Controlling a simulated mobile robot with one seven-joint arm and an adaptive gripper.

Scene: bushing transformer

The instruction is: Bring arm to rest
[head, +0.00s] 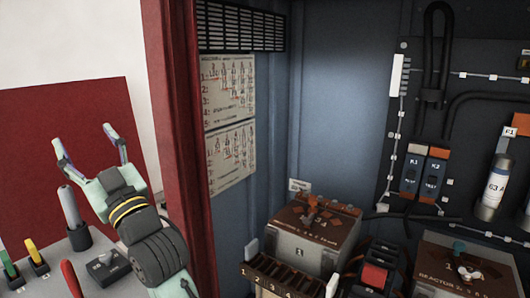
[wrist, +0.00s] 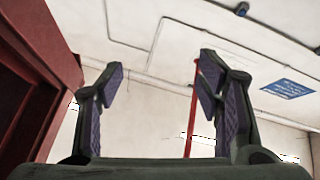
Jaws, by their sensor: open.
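My gripper (head: 90,150) is at the left in the head view, pointing up, in front of a dark red panel and left of the red cabinet post. Its two fingers stand apart with nothing between them. In the wrist view my gripper (wrist: 157,90) is also open and empty, with purple finger pads. My gripper touches nothing that I can see.
The red post (head: 185,130) stands close right of my arm. Inside the cabinet are a reactor box (head: 315,240), another reactor box (head: 465,270) and fuse holders (head: 425,175). Below my gripper, a grey surface carries a grey cylinder (head: 73,217) and coloured-handled tools (head: 33,252).

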